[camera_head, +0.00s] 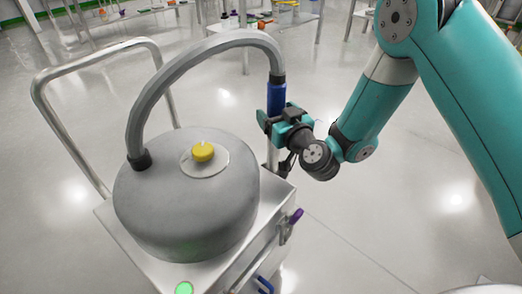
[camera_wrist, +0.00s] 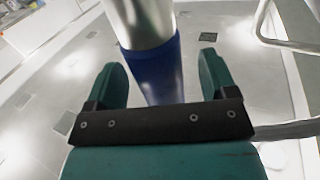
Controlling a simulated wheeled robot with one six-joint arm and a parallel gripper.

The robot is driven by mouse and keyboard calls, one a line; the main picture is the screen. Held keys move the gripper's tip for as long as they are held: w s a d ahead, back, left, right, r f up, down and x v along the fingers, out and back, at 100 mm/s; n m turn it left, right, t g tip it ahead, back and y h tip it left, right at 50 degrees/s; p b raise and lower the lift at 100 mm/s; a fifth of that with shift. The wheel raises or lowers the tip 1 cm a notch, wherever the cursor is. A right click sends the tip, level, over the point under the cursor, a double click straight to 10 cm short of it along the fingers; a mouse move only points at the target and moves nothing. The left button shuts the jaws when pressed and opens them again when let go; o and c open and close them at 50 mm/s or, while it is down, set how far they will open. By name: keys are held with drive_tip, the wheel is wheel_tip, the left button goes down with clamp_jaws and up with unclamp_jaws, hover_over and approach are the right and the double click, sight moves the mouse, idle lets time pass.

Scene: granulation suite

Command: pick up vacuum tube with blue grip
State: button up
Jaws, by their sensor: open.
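The vacuum tube (camera_head: 190,60) is a thick grey hose that arches up from the grey drum and bends down at the right. Its blue grip (camera_head: 277,97) hangs at the hose's right end, above a metal pipe (camera_head: 272,156). My gripper (camera_head: 272,122) is at the lower part of the blue grip. In the wrist view the blue grip (camera_wrist: 155,75) stands between the two open teal fingers of my gripper (camera_wrist: 168,75), with visible gaps on both sides. Its near part is hidden behind the dark gripper bar.
The grey drum (camera_head: 185,215) with a yellow knob (camera_head: 203,152) sits on a metal cart (camera_head: 128,232). The cart's tubular handle (camera_head: 70,65) rises at the left. A purple-ended lever (camera_head: 296,215) sticks out at the cart's right side. The floor to the right is clear.

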drive_tip(key=shift+w+r, duration=0.3)
drive_tip(key=shift+w, duration=0.15)
drive_tip(key=shift+w+d+f, duration=0.15)
drive_tip(key=shift+w, duration=0.05)
drive_tip(key=shift+a+f, duration=0.1)
drive_tip(key=shift+a, duration=0.1)
drive_tip(key=shift+c, duration=1.3)
drive_tip(key=shift+a, duration=0.1)
drive_tip(key=c, duration=0.7)
drive_tip(key=shift+c, duration=0.2)
drive_tip(key=shift+r, duration=0.2)
wheel_tip(320, 180, up, 20)
drive_tip(key=p, duration=2)
drive_tip(key=shift+f, duration=0.25)
